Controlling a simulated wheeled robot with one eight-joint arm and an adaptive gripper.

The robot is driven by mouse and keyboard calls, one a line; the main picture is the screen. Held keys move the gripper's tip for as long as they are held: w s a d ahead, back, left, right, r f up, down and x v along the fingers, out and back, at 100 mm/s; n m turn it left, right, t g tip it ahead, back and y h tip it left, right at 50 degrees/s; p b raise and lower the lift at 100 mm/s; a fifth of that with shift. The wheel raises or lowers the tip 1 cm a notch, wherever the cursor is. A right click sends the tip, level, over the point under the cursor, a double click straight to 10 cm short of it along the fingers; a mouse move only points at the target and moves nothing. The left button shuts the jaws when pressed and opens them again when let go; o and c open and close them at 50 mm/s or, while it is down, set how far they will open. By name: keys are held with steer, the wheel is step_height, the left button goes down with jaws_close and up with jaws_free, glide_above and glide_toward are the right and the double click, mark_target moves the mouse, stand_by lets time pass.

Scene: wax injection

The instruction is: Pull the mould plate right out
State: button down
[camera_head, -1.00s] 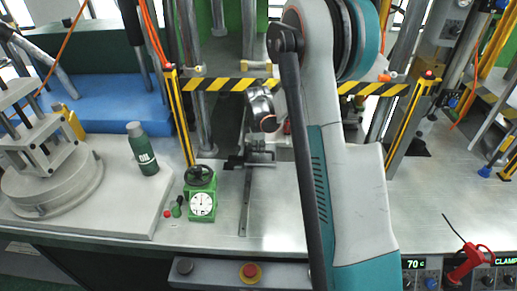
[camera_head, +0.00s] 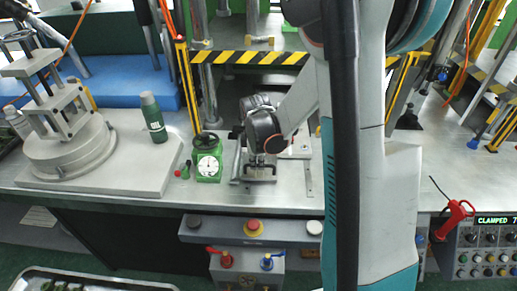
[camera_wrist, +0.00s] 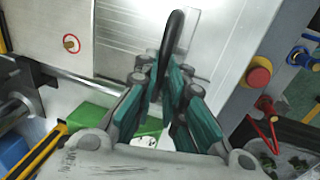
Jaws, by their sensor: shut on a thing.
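My gripper (camera_wrist: 175,75) has its teal fingers closed around a black loop handle (camera_wrist: 174,32) in the wrist view. In the head view my gripper (camera_head: 262,150) is low over the steel bench, at the front of the slide.
A green gauge (camera_head: 208,166) stands close to the left of my gripper. A green oil bottle (camera_head: 153,118) is farther left. A black-and-yellow bar (camera_head: 250,57) crosses behind. A control box with a red button (camera_head: 253,227) is below the bench's front edge.

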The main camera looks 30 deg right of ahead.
steer(key=s+a, duration=0.9)
steer(key=s, duration=0.4)
steer(key=shift+s, duration=0.15)
steer(key=c, duration=1.7)
jaws_free()
steer(key=shift+o, duration=0.2)
step_height(320, 180, up, 12)
steer(key=s+a, duration=0.1)
steer(key=s, duration=0.1)
steer(key=shift+a, duration=0.15)
steer(key=shift+s, duration=0.1)
steer(key=s+a+r+m+t+y, duration=0.1)
steer(key=s+a+r+m+t, duration=0.2)
steer(key=m, duration=0.8)
step_height(320, 180, up, 3)
steer(key=shift+a+r+t, duration=0.2)
steer(key=shift+a+t, duration=0.1)
steer(key=shift+t, duration=0.9)
